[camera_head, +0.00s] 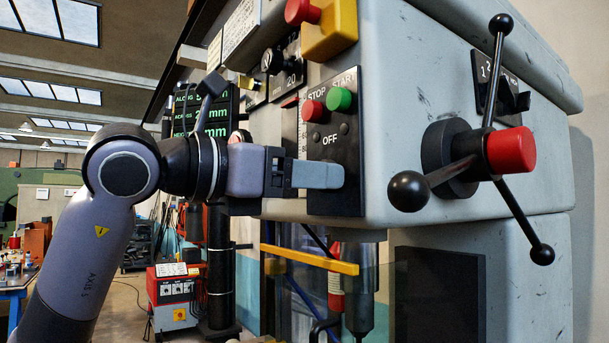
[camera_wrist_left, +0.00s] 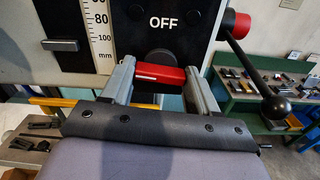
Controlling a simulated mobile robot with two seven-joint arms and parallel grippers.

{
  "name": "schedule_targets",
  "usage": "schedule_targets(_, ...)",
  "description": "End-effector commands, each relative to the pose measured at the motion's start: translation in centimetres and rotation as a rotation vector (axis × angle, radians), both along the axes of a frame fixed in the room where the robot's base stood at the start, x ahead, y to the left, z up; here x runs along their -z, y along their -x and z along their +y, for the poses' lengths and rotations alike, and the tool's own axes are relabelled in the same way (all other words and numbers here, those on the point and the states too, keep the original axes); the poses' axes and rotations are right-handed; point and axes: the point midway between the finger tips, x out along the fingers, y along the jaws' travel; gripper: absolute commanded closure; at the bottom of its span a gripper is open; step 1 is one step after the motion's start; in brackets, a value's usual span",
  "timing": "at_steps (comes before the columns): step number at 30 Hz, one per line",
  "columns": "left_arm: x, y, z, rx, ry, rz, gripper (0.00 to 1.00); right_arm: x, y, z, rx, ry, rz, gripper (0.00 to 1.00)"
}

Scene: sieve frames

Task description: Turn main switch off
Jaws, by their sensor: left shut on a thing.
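The main switch is a red bar handle (camera_wrist_left: 160,73) on a dark round base, low on the black control panel (camera_head: 320,90), below the word OFF. In the left wrist view its bar lies about level. My left gripper (camera_head: 340,177) reaches in from the left to the lower part of the panel. In the left wrist view its two fingers (camera_wrist_left: 157,68) stand at either end of the red bar and are shut on it. In the head view the finger hides the switch. My right gripper is not in view.
Above the switch sit a red STOP button (camera_head: 313,111) and a green START button (camera_head: 339,99). A yellow box with a red button (camera_head: 302,12) is higher. A hand wheel with black knobs (camera_head: 408,191) stands close right of the panel. A yellow bar (camera_head: 310,259) runs below.

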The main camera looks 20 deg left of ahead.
Motion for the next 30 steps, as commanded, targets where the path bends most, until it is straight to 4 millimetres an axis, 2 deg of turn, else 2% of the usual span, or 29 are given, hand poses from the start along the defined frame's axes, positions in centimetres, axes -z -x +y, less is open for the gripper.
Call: schedule_targets(30,-0.02,0.02,0.01,0.0,-0.737,-0.574,0.71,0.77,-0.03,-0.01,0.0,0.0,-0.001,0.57)
